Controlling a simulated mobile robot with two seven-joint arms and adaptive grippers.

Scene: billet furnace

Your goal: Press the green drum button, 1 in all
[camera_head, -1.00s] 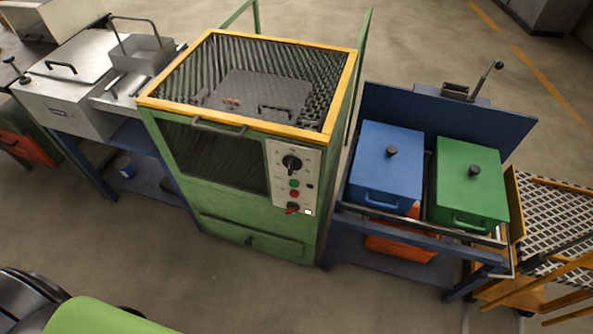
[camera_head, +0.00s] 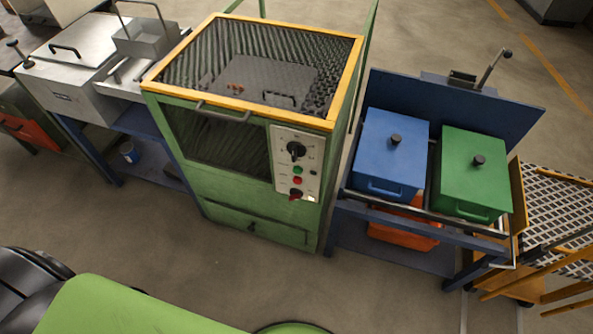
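The green furnace (camera_head: 240,201) with a yellow top rim stands in the middle of the head view. Its grey control panel (camera_head: 311,147) is on the right of the front face. The panel has a black dial (camera_head: 296,150) at the top, a small green button (camera_head: 297,170) below it, a red button (camera_head: 297,181) under that, and a red-and-black switch (camera_head: 295,194) at the bottom. Nothing touches the panel. Neither of my grippers shows in the view.
A blue-lidded box (camera_head: 391,165) and a green-lidded box (camera_head: 468,183) sit on a blue stand right of the furnace. A grey metal unit (camera_head: 68,95) is at the left. Yellow steps (camera_head: 530,285) stand at the far right. The floor before the furnace is clear.

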